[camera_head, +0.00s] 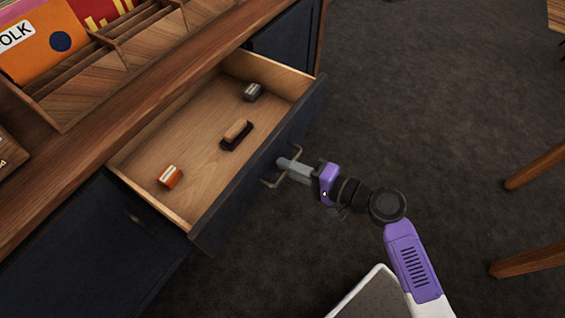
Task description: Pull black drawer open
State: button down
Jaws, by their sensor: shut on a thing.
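The black drawer (224,212) stands pulled out of the wooden cabinet, with its pale wood inside in view. A bar handle (267,183) sits on the middle of its dark front. My gripper (284,164) is at the handle, coming from the right, and is shut on it. The fingertips are small here and the exact grip is partly hidden. Inside the drawer lie a small orange box (170,176), a brush with a wooden back (237,133) and a small dark grey box (252,92).
The wooden counter top (120,110) with record dividers is above the drawer. Closed dark panels flank it on both sides. Dark carpet (420,90) is free on the right, with wooden furniture legs (535,165) at the right edge.

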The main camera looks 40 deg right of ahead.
jog(key=shift+d, duration=0.1)
jog(key=c, duration=1.5)
grip_release()
jog(key=v, duration=0.7)
jog(key=shift+s, duration=0.35)
jog(key=shift+d, duration=0.1)
